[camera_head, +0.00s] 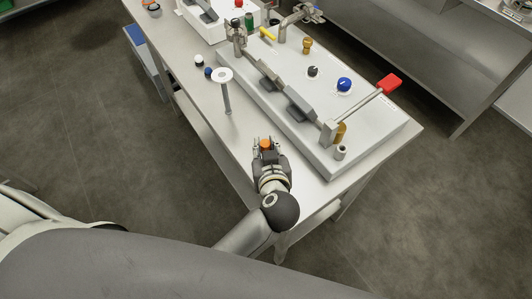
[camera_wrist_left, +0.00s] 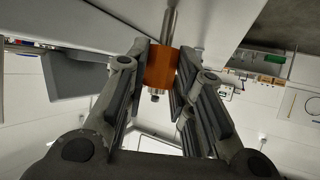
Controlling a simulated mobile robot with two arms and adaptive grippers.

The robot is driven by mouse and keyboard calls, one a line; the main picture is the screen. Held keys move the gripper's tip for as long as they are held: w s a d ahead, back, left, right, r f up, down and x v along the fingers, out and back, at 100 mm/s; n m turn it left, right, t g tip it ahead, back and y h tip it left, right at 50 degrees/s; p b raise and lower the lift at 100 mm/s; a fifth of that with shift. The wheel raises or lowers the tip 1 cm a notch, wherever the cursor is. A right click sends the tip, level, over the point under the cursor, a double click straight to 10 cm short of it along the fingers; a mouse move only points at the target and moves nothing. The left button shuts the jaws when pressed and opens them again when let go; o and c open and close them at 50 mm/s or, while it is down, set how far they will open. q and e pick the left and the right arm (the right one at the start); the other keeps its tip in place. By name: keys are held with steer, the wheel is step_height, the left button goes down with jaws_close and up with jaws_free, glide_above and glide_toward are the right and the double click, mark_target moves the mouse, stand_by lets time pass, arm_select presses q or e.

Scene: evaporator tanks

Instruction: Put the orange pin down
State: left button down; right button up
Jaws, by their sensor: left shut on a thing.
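My left gripper (camera_head: 266,146) is over the near end of the steel table (camera_head: 225,135), beside the front edge of the grey tank panel. It is shut on the orange pin (camera_head: 265,144). In the left wrist view the orange pin (camera_wrist_left: 161,68) shows as an orange cylinder with a metal shaft, between the two fingers of the left gripper (camera_wrist_left: 162,70). In the head view most of the pin is hidden by the gripper, and I cannot tell whether it touches the table. My right gripper is not in view.
The tank panel (camera_head: 345,150) carries a red-handled lever (camera_head: 388,84), a blue knob (camera_head: 344,84) and a black knob (camera_head: 313,71). A metal post with a white round top (camera_head: 222,75) stands left of it. Bare table lies around the post.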

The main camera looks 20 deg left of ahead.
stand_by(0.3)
arm_select(q)
steer(key=c, duration=1.2)
jaws_free()
steer(key=shift+f, duration=0.1)
steer(key=shift+c, duration=0.2)
steer(key=shift+s+r+p, duration=0.15)
steer(key=shift+r+p, duration=0.2)
steer(key=p+v, duration=0.8)
steer(key=v, duration=0.3)
steer(key=shift+s+d+p, duration=0.2)
steer(key=shift+s+p, duration=0.05)
steer(key=shift+p, duration=0.15)
